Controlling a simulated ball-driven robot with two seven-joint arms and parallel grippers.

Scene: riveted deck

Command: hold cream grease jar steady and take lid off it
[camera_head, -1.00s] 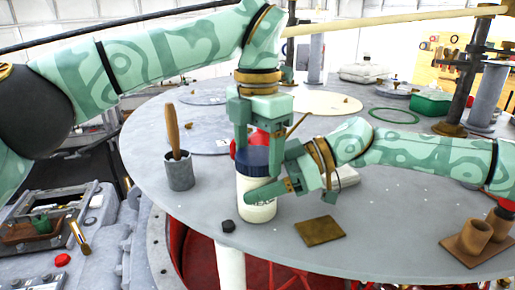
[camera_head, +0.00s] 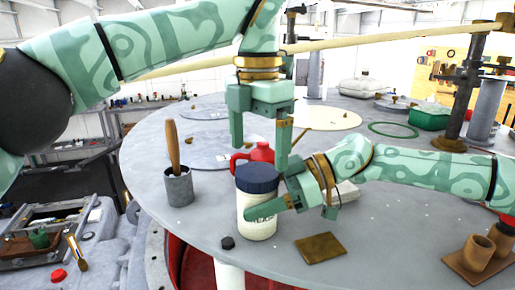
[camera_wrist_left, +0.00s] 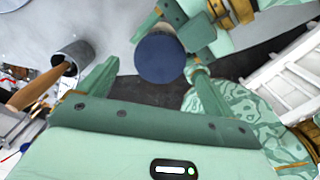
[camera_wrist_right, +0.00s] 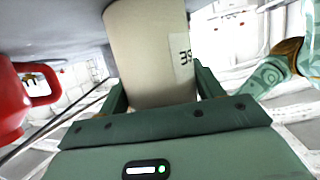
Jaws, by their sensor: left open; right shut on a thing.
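The cream grease jar (camera_head: 257,216) stands upright on the round grey table, and its dark blue lid (camera_head: 257,178) sits on top. My right gripper (camera_head: 264,205) is shut on the jar's body from the right. In the right wrist view the cream body (camera_wrist_right: 145,50) fills the space between its fingers, with a printed label at one side. My left gripper (camera_head: 260,153) is open and empty above the lid, fingers pointing down. In the left wrist view the round lid (camera_wrist_left: 160,57) lies just beyond the open fingertips.
A grey cup (camera_head: 179,188) with a wooden-handled tool stands left of the jar. A red jug (camera_head: 262,153) is close behind it. A brass plate (camera_head: 320,247) and a dark hex nut (camera_head: 228,243) lie in front.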

